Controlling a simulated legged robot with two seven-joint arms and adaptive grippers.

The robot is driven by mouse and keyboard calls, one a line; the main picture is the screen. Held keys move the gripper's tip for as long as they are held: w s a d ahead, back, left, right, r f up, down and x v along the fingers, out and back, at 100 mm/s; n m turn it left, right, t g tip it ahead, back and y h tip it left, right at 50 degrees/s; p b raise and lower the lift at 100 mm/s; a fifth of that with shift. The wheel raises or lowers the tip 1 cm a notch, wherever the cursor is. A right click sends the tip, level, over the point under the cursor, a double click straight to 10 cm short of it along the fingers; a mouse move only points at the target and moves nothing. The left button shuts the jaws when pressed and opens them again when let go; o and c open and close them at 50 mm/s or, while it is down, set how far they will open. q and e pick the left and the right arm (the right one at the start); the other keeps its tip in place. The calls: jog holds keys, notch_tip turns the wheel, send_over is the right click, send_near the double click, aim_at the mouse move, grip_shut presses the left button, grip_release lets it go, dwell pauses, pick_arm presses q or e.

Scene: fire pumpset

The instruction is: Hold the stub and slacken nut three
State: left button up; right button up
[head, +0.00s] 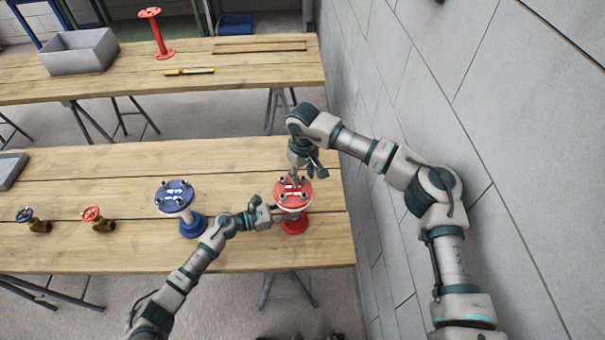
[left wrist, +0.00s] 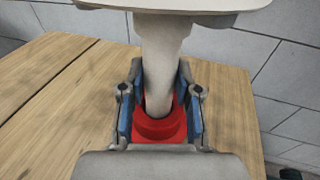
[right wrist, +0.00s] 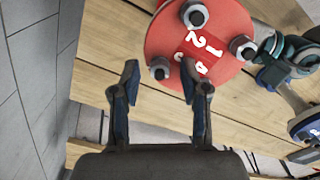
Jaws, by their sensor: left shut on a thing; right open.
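The red-topped stub (head: 293,193) stands upright near the right end of the near table. My left gripper (left wrist: 160,98) is shut around its pale neck (left wrist: 160,60), below the flange and above the red base (left wrist: 160,128). My right gripper (right wrist: 158,82) is open, its fingertips just short of the red flange (right wrist: 185,45) in the right wrist view. One nut (right wrist: 160,69) shows ahead of the gap between the fingers. More nuts (right wrist: 243,47) sit round white digits on the flange; part of the marking is hard to read. In the head view the right gripper (head: 301,174) hangs over the flange.
A blue-topped stub (head: 175,196) stands left of the red one. Two brass valves, with a red wheel (head: 91,214) and a blue wheel (head: 25,214), lie further left. The far table holds a grey bin (head: 78,51) and a red stand (head: 158,38). A wall (head: 420,80) rises at right.

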aim_at(303, 178)
notch_tip(303, 178, up, 12)
dwell(0.4)
pick_arm(q)
jog(key=o, duration=1)
pick_arm(e)
jog(key=shift+w+f, duration=0.1)
pick_arm(q)
jog(key=shift+o, duration=0.2)
